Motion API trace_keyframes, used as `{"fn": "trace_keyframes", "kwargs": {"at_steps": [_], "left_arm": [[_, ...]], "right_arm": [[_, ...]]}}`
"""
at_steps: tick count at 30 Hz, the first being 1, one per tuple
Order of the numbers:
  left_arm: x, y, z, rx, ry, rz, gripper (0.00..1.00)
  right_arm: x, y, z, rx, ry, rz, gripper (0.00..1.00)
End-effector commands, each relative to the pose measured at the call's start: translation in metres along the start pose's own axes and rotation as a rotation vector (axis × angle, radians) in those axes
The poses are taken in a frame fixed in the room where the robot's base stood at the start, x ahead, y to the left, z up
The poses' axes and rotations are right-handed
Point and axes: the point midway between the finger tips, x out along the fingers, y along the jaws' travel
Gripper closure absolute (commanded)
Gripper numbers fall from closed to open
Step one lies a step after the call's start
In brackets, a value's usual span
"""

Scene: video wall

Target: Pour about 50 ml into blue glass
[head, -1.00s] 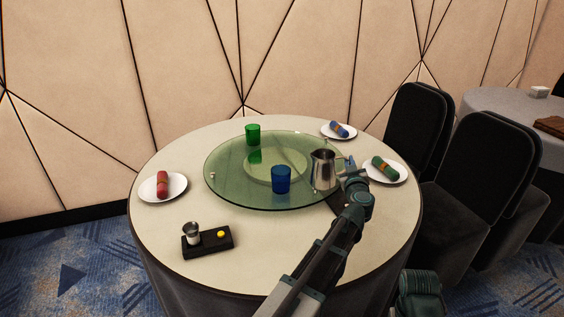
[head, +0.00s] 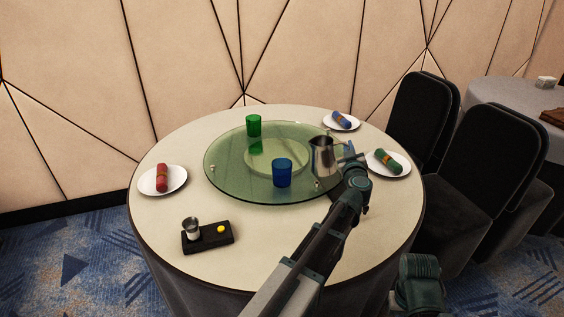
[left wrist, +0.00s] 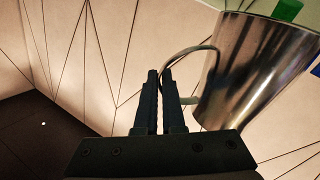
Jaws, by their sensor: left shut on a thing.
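A metal pitcher (head: 322,160) is close to upright at the right part of the glass turntable (head: 225,180), right of and a little behind the blue glass (head: 283,174). My left gripper (head: 347,152) is shut on the pitcher's handle from the right. In the left wrist view the fingers (left wrist: 160,100) close around the handle loop, and the pitcher (left wrist: 255,75) fills the upper right. The blue glass stands upright on the turntable's front part; its contents are not visible. A sliver of it shows at the wrist view's right edge (left wrist: 316,66).
A green glass (head: 254,126) stands at the turntable's back. Plates with rolled red (head: 161,178), blue (head: 341,118) and green (head: 388,161) napkins lie around it. A black tray (head: 207,238) with a small metal cup (head: 191,229) and yellow button is front left. Dark chairs (head: 480,165) stand right.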

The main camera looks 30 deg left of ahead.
Motion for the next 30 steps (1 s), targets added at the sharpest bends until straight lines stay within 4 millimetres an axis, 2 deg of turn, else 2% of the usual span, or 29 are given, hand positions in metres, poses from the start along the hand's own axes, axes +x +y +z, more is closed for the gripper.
{"fn": "trace_keyframes", "kwargs": {"at_steps": [3, 11, 13, 17, 24, 30], "left_arm": [[-0.001, -0.001, -0.015, -0.066, 0.003, 0.001, 1.0], [-0.002, -0.011, -0.036, -0.238, 0.008, 0.005, 1.0], [-0.002, -0.02, -0.032, -0.285, 0.01, 0.005, 1.0], [-0.002, -0.03, -0.035, -0.372, 0.013, 0.007, 1.0], [-0.004, -0.041, -0.066, -0.536, 0.018, 0.011, 1.0], [-0.003, -0.053, -0.069, -0.673, 0.022, 0.013, 1.0]], "right_arm": [[-0.012, 0.001, 0.001, 0.0, 0.0, 0.0, 1.0], [-0.026, 0.003, 0.002, 0.0, 0.0, 0.0, 1.0], [-0.019, 0.002, 0.001, 0.0, 0.0, 0.0, 1.0], [-0.016, 0.002, 0.001, 0.0, 0.0, 0.0, 1.0], [-0.039, 0.004, 0.002, 0.0, 0.0, 0.0, 1.0], [-0.036, 0.004, 0.002, 0.0, 0.0, 0.0, 1.0]]}}
